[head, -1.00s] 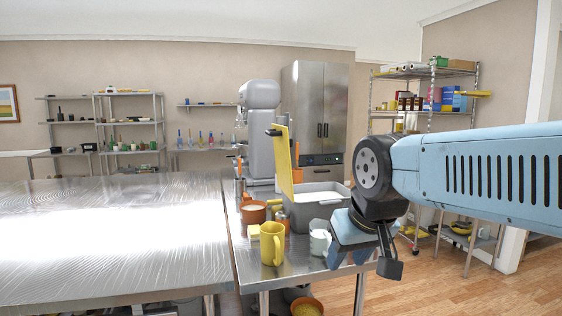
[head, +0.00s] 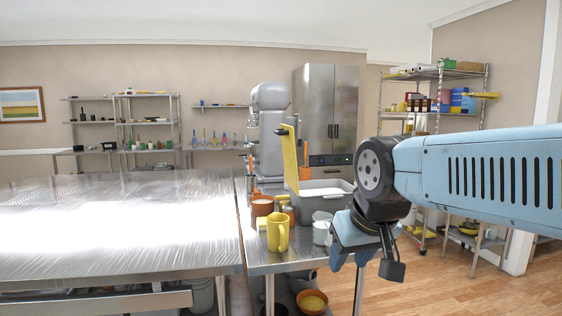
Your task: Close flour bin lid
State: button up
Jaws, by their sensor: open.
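The flour bin (head: 322,203) is a grey tub holding white flour, standing on the narrow metal table just beyond my arm. Its yellow lid (head: 290,160) stands upright at the tub's left side, so the bin is open. A dark handle piece shows near the lid's top. My gripper (head: 350,261) points down in front of and to the right of the bin, nearer to me. It is open with nothing seen between its fingers, and it is apart from the lid. My gripper partly hides the bin's near right corner.
A yellow mug (head: 277,233), a clear glass jar (head: 321,230) and an orange pot (head: 262,206) stand close before the bin. A grey mixer (head: 270,130) is behind it. A large bare metal table (head: 110,225) lies left. Wooden floor (head: 450,285) is open at right.

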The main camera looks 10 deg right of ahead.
aim_at(287, 132)
jog(key=u, duration=0.1)
jog(key=k, duration=0.2)
jog(key=z, duration=0.45)
jog(key=i, duration=1.5)
jog(key=z, duration=0.35)
jog(key=k, duration=0.85)
jog(key=u, duration=0.65)
